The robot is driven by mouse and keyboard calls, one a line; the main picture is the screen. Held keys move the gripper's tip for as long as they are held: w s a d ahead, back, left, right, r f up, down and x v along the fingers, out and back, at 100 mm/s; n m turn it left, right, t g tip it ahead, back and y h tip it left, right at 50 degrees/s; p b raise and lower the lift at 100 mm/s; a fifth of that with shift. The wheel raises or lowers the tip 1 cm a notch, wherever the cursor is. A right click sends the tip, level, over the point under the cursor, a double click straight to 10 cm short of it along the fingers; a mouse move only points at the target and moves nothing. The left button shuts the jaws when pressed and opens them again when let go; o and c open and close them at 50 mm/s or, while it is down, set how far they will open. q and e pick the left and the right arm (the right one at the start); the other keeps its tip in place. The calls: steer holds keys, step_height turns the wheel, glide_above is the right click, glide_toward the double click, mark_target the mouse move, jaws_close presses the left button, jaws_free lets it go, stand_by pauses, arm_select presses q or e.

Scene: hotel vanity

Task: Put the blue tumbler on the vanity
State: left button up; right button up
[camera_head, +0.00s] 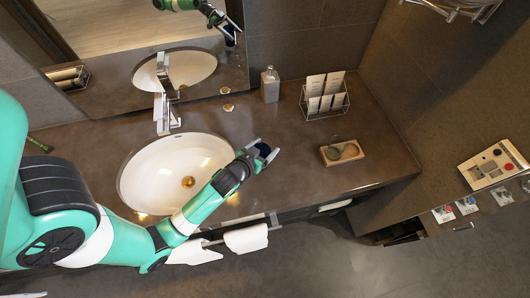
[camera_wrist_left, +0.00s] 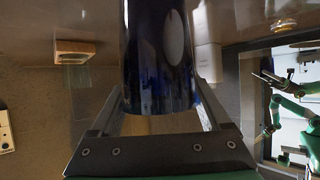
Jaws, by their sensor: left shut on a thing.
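The blue tumbler (camera_head: 263,149) is dark blue and sits between the fingers of my left gripper (camera_head: 266,154), over the vanity counter (camera_head: 300,185) just right of the basin. In the left wrist view the tumbler (camera_wrist_left: 158,65) fills the upper middle, with a finger on each side and a pale oval highlight on it. My left gripper is shut on it. I cannot tell from these views whether its base touches the counter. My right gripper is not in view.
A white sink basin (camera_head: 160,165) lies left of the tumbler. A soap bottle (camera_head: 270,84), a wire card rack (camera_head: 325,104) and a wooden tray (camera_head: 343,152) stand on the counter. Bare counter lies between gripper and tray. The mirror (camera_head: 110,75) backs the basin.

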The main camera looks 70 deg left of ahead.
mark_target(265, 152)
arm_select(q)
steer(key=shift+f, duration=1.45)
steer(key=shift+f+b, duration=0.2)
steer(key=shift+b, duration=0.25)
steer(key=o, duration=1.4)
steer(key=shift+c, duration=0.2)
steer(key=shift+r+p, duration=0.3)
steer(key=p+v, duration=0.1)
steer(key=v, duration=1.1)
